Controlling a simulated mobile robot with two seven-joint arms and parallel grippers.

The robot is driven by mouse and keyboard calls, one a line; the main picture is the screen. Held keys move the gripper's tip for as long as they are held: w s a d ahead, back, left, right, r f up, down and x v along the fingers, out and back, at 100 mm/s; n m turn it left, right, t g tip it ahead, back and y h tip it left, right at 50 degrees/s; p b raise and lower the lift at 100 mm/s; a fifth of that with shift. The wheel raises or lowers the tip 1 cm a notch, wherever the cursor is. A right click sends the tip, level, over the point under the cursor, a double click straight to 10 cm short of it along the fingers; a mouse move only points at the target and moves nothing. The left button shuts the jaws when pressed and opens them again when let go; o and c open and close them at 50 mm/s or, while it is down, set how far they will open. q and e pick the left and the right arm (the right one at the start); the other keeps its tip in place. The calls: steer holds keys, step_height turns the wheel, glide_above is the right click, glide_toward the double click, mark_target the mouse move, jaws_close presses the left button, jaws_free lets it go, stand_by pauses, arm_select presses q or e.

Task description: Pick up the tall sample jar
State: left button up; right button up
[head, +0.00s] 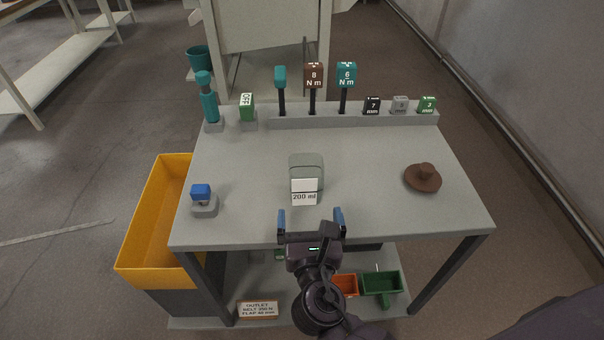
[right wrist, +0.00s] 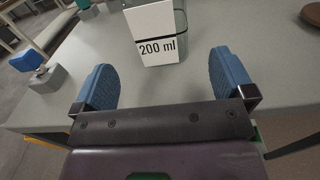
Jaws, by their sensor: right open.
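A tall clear greenish jar (head: 306,170) with a white label reading "200 ml" stands upright near the middle of the grey table. In the right wrist view the jar (right wrist: 160,35) stands ahead of the fingers, its top cut off by the frame. My right gripper (head: 311,222) is open and empty at the table's front edge, its blue fingertips pointing toward the jar. The jar is beyond the fingertips, apart from them. In the right wrist view the two blue fingers (right wrist: 166,80) are spread wide, one on each side of the label. My left gripper does not show.
The grey table (head: 245,160) is clear around the jar. A brown hat-shaped object (head: 423,178) lies right, a blue-topped block (head: 202,198) left. Tools and marked blocks stand in a rack (head: 350,118) at the back. A yellow bin (head: 150,225) stands left of the table.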

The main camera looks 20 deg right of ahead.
mark_target(307, 191)
steer(key=x, duration=0.4)
steer(key=shift+w+d, duration=0.15)
steer(key=shift+w, duration=0.45)
steer(key=x, duration=0.4)
steer(key=shift+w+f+b, duration=0.1)
steer(key=shift+w+b, duration=0.05)
steer(key=shift+b, duration=0.15)
steer(key=shift+w+d, duration=0.15)
steer(key=shift+w, duration=0.2)
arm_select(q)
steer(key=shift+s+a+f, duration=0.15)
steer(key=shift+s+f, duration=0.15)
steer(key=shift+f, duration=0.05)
arm_select(e)
steer(key=shift+w, duration=0.25)
steer(key=c, duration=0.9)
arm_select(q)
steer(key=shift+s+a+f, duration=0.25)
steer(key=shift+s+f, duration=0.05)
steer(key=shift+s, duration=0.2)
arm_select(e)
steer(key=shift+r, duration=0.2)
